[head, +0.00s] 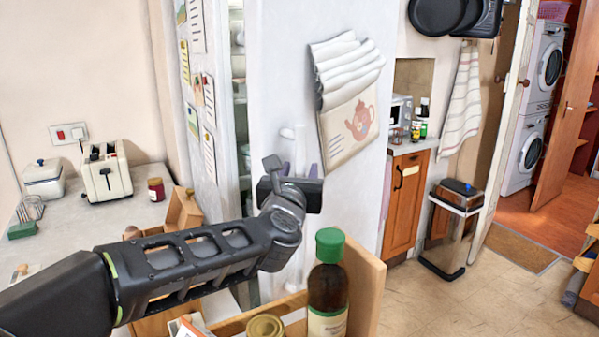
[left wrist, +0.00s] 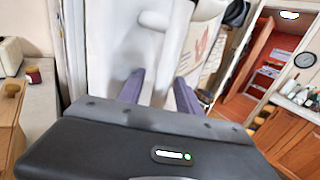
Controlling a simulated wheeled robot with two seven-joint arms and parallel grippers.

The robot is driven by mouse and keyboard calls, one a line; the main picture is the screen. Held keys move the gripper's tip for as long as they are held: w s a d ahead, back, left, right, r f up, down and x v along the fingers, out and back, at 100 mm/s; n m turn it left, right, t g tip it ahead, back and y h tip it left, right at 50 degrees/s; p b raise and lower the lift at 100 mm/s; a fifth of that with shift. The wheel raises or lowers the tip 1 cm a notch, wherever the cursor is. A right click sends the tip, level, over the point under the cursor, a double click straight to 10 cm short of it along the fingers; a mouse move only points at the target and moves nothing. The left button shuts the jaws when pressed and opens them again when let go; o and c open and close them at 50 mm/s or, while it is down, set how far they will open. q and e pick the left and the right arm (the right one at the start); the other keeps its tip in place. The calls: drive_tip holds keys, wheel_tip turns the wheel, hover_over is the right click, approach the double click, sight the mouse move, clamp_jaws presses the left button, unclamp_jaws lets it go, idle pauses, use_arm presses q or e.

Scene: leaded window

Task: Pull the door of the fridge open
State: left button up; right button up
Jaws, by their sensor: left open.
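The fridge door (head: 270,60) is a pale panel with a cloth and a teapot picture on its front. It stands ajar, with a gap on its left showing the shelved fridge interior (head: 239,90). A white upright handle (head: 299,140) is on the door. My left gripper (head: 299,168) is at the handle, open. In the left wrist view the fingers (left wrist: 160,88) lie on either side of the white handle (left wrist: 172,50); whether they touch it I cannot tell. My right gripper is not in view.
A wooden unit (head: 365,290) with a green-capped bottle (head: 328,285) and a jar (head: 265,327) stands close below my left arm. A counter with a toaster (head: 106,170) is at left. A bin (head: 455,205) stands at right; the tiled floor before it is clear.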

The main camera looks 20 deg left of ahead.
use_arm(q)
drive_tip(key=shift+s, duration=0.1)
drive_tip(key=s+d+b, duration=0.1)
drive_tip(key=s, duration=0.6)
drive_tip(key=shift+s+d+b, duration=0.15)
drive_tip(key=shift+s+b, duration=0.1)
drive_tip(key=shift+b, duration=0.1)
drive_tip(key=shift+c, duration=0.2)
